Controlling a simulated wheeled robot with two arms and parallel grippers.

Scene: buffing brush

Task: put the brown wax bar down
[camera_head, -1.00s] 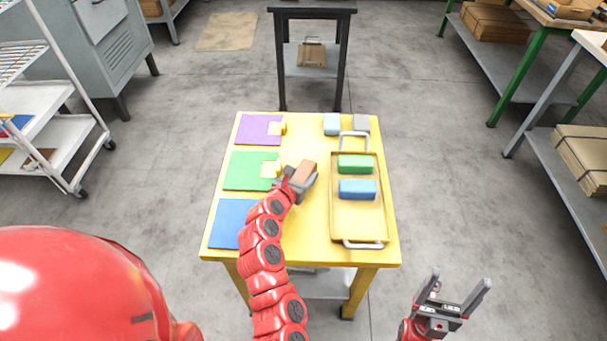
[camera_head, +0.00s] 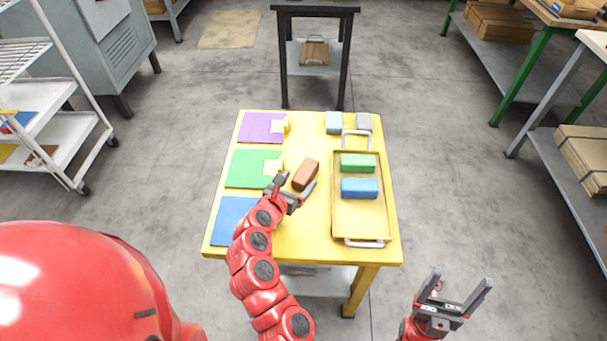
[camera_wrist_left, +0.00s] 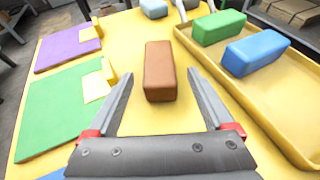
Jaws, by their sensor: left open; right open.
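The brown wax bar (camera_head: 306,175) lies on the yellow table (camera_head: 300,225), between the green mat and the tray. In the left wrist view the bar (camera_wrist_left: 160,71) lies just beyond and between the fingertips, with nothing gripping it. My left gripper (camera_head: 293,186) is open and empty, just on the near side of the bar. It also shows in the left wrist view (camera_wrist_left: 162,82), fingers spread wide. My right gripper (camera_head: 459,284) is open and empty, off the table at the lower right.
A yellow tray (camera_head: 347,226) with handles holds a green block (camera_head: 357,163) and a blue block (camera_head: 360,188). Purple (camera_head: 259,127), green (camera_head: 246,168) and blue (camera_head: 233,219) mats line the left side. Light blue (camera_head: 333,122) and grey (camera_head: 364,122) blocks stand at the back.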

